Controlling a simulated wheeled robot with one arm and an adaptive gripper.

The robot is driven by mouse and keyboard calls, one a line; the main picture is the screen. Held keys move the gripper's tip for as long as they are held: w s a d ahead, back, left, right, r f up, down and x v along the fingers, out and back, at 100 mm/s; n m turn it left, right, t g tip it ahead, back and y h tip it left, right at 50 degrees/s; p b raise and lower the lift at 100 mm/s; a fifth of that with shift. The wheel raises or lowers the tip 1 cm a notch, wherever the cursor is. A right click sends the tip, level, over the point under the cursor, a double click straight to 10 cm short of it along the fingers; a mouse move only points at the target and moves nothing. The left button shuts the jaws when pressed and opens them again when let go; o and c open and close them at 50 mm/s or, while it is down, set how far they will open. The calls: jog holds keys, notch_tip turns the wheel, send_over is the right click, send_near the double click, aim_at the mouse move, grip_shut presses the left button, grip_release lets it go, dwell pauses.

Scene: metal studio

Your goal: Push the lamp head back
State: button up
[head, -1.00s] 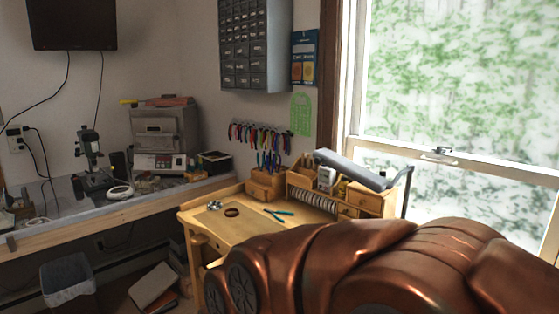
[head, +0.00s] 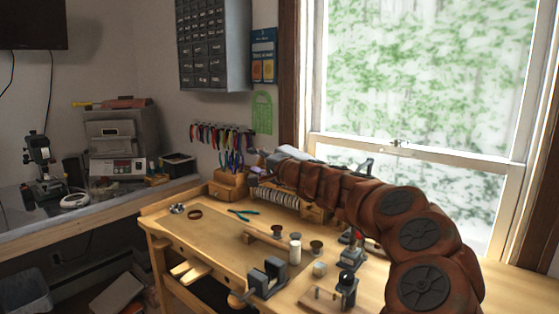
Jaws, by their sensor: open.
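The grey desk lamp is mostly hidden behind my arm in the head view. A pale strip of its lamp head (head: 294,152) shows just above my arm, and part of its dark stand (head: 366,165) shows further right. My gripper (head: 266,158) is small and partly hidden at the far end of my copper-coloured arm, near the left end of the lamp head. It is open. I cannot tell whether it touches the lamp.
The wooden workbench (head: 190,228) carries pliers (head: 243,212), a vise (head: 267,277), spools and small tools under and beside my arm. The window (head: 420,80) is behind the lamp. The bench's left part is fairly clear.

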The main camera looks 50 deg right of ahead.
jog(key=s+d+f+m+h, duration=0.1)
jog(key=s+d+m+h, duration=0.1)
jog(key=d, duration=0.3)
jog(key=s+d+f+m+h, duration=0.2)
jog(key=d, duration=0.4)
jog(key=shift+g, duration=0.3)
jog(key=shift+r+p+x, duration=0.15)
jog(key=shift+p+x, duration=0.4)
jog(key=shift+x, duration=1.35)
jog(key=shift+r+p+x, duration=0.1)
jog(key=shift+p+x, duration=0.4)
jog(key=shift+x, duration=1.4)
jog(key=shift+a, duration=0.2)
grip_shut()
